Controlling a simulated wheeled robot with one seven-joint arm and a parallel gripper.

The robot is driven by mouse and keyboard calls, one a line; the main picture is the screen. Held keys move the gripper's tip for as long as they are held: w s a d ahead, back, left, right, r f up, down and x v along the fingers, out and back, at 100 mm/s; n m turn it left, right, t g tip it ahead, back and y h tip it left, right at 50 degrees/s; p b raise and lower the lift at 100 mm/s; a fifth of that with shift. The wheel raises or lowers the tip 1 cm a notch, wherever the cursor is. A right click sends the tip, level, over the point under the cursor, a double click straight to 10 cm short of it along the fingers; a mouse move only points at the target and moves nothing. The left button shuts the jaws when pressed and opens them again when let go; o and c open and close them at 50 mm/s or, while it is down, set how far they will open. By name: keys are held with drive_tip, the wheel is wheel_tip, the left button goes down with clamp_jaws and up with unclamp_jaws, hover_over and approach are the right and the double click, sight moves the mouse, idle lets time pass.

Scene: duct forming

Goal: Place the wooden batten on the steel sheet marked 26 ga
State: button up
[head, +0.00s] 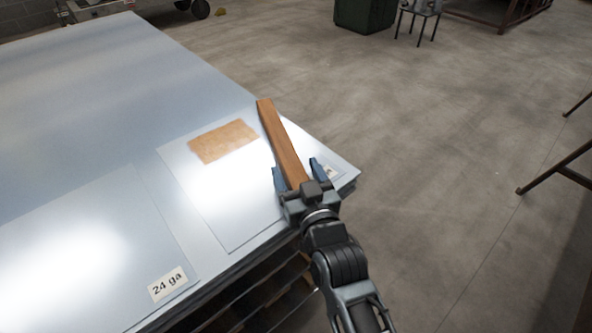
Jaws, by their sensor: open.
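The wooden batten (281,140) is a long brown strip pointing away from me, its near end between the blue fingers of my gripper (296,168). The gripper is open, with a finger on each side of the batten. The batten appears over the right part of a steel sheet (222,200) with a brown patch. Its far end reaches the stack's right edge in the picture. I cannot tell whether it rests on the sheet. A label (331,172) by the right finger is mostly hidden and unreadable, so I see no 26 ga marking.
Another steel sheet (90,245) to the left carries a label reading 24 ga (167,285). Both lie on a large stack of sheets (90,90). Beyond its right edge is open concrete floor (430,130). A dark green bin (364,14) and a small stand (419,14) are farther back.

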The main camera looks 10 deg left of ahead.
drive_tip(key=b+v, duration=0.1)
drive_tip(key=v, duration=1)
drive_tip(key=shift+s, duration=0.2)
